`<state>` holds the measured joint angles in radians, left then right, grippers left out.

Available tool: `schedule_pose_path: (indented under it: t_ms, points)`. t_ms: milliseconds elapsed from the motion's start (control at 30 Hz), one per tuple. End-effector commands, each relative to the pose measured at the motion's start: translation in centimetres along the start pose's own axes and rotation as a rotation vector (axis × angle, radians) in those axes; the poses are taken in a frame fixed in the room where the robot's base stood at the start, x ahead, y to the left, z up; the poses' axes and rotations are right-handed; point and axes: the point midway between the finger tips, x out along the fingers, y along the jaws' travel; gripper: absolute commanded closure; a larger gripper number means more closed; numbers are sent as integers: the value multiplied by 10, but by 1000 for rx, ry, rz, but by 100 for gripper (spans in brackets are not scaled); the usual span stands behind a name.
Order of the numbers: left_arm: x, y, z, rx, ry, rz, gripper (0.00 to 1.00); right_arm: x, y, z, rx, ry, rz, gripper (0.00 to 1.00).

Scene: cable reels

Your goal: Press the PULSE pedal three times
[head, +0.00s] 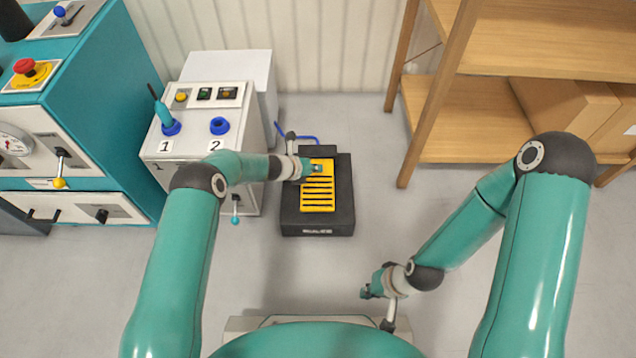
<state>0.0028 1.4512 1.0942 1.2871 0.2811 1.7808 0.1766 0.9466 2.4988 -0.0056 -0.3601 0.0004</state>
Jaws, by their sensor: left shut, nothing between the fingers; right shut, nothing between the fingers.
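The PULSE pedal (318,195) is a yellow ribbed plate in a dark housing (318,230) on the floor, at the middle of the head view. Lettering shows on the housing's front face but is too small to read surely. My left gripper (316,169) is shut and empty over the upper part of the yellow plate. Whether it touches the plate or hovers above it I cannot tell. My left wrist hides the plate's upper left corner. My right gripper (368,292) is shut and empty, low over the floor to the right of the pedal.
A white cabinet (205,190) with blue sockets marked 1 and 2 stands left of the pedal. A teal machine (100,90) with a red button stands further left. A wooden shelf (470,115) with a box (565,110) stands at right. The floor between pedal and shelf is clear.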

Motion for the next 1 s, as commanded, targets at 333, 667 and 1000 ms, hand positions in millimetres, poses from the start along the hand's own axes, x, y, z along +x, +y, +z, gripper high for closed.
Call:
schedule_pose_path:
  t_ms: [333,667,1000]
  points:
    - [0,0,0,0,0,0,100,0,0,0,0,0,0,100]
    - [0,0,0,0,0,0,100,0,0,0,0,0,0,100]
    - [-5,7,-14,87,37,22,100,0,0,0,0,0,0,100]
